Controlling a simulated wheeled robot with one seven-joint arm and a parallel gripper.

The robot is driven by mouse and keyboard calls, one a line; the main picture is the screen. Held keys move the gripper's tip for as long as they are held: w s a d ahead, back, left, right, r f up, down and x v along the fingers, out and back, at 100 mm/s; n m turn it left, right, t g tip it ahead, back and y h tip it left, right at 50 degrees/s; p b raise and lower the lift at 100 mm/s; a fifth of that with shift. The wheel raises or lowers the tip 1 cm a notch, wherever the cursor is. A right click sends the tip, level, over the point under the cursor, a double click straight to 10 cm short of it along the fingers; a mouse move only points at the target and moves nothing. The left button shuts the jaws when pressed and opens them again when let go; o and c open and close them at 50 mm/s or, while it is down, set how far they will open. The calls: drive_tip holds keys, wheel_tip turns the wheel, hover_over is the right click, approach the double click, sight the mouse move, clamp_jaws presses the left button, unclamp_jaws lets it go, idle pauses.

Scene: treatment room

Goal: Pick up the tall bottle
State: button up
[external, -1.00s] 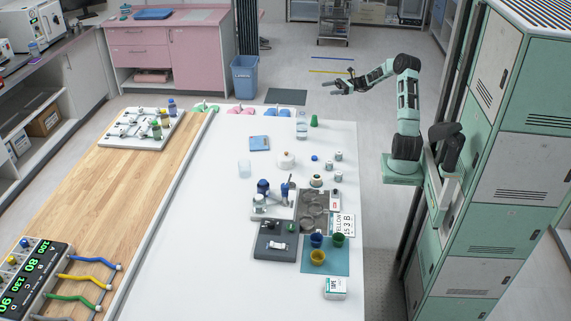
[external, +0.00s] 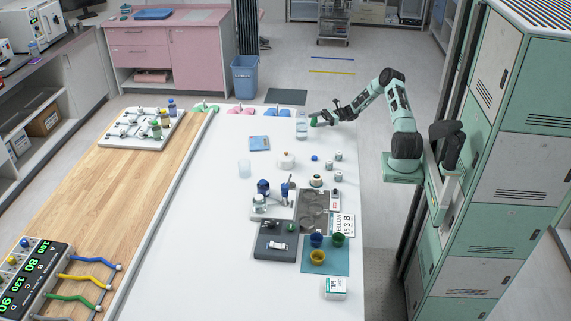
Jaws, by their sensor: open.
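A pale, clear-looking bottle (external: 302,131) stands upright near the far right corner of the white table (external: 220,230); it looks like the tall bottle, though it is small in view. A small green object (external: 314,122) stands just right of it. My gripper (external: 314,116) is open and empty, reaching in from the right over that corner. Its fingers point left, close to the bottle's top and overlapping the green object in view. I cannot tell whether they touch either one.
Small white jars (external: 338,156), a blue pad (external: 259,144) and a round white pot (external: 286,160) stand nearer on the table. Dark trays (external: 276,243) and coloured cups (external: 318,257) fill the near part. The table's left side is mostly clear.

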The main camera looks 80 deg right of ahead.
sight(299, 124)
drive_tip(key=x, duration=0.5)
drive_tip(key=shift+w+a+p, duration=0.2)
drive_tip(key=shift+w+p, duration=0.1)
drive_tip(key=p+x, duration=0.1)
drive_tip(key=x, duration=0.4)
drive_tip(key=shift+a+r, duration=0.1)
drive_tip(key=shift+a, duration=0.05)
drive_tip(key=c, duration=1.2)
